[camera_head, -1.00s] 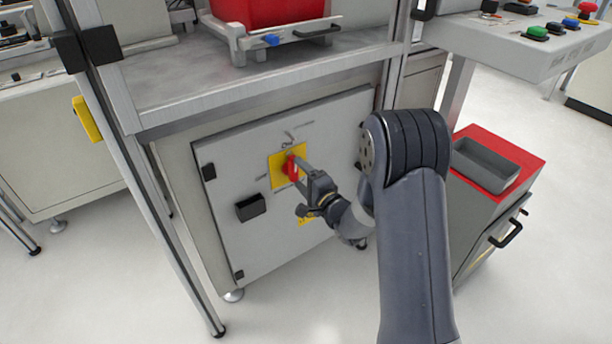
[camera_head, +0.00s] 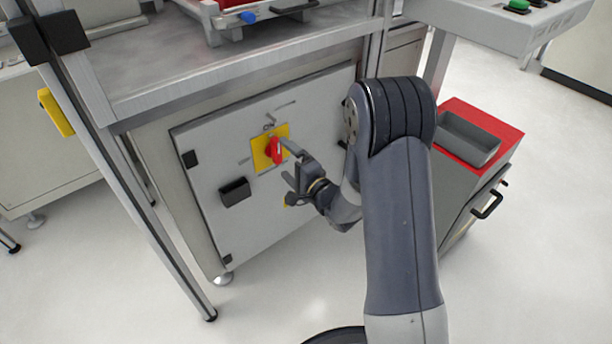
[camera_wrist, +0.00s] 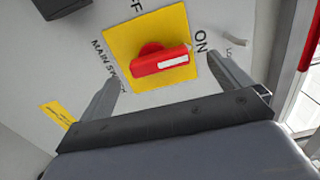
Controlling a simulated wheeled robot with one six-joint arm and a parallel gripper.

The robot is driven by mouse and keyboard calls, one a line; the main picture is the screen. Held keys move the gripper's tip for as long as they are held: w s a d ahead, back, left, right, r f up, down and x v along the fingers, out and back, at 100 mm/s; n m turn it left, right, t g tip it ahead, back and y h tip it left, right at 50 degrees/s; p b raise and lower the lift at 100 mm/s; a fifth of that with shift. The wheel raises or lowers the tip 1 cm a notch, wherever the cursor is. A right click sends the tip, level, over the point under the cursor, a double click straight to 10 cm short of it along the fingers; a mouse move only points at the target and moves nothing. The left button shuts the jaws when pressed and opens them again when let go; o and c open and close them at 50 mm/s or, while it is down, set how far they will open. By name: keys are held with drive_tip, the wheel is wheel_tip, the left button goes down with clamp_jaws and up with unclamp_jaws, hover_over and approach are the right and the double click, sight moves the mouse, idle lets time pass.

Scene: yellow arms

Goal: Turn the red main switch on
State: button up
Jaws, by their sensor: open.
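The red main switch (camera_head: 275,151) is a rotary handle on a yellow square plate (camera_head: 261,160) on the grey cabinet door. In the wrist view the red handle (camera_wrist: 150,67) lies nearly level, its white-marked end toward the printed ON at the right. Part of an OFF label shows at the top edge. In the head view the handle stands roughly upright toward the ON label above. My gripper (camera_head: 287,165) is open and empty, in front of the switch and to its lower right. In the wrist view its fingers (camera_wrist: 163,69) flank the switch, apart from the handle.
The cabinet door (camera_head: 225,220) has a black latch (camera_head: 235,190). An aluminium post (camera_head: 160,215) stands at the left. A red-topped drawer cart (camera_head: 505,140) with a grey tray (camera_head: 468,140) stands at the right. A worktop (camera_head: 160,65) overhangs the door. Floor in front is clear.

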sight(280, 153)
drive_tip(key=v, duration=0.9)
drive_tip(key=shift+d+p, duration=0.2)
drive_tip(key=shift+p, duration=0.2)
drive_tip(key=shift+w, duration=0.1)
drive_tip(key=b+x, duration=0.2)
drive_tip(key=x, duration=1.1)
drive_tip(key=shift+w+f, duration=0.15)
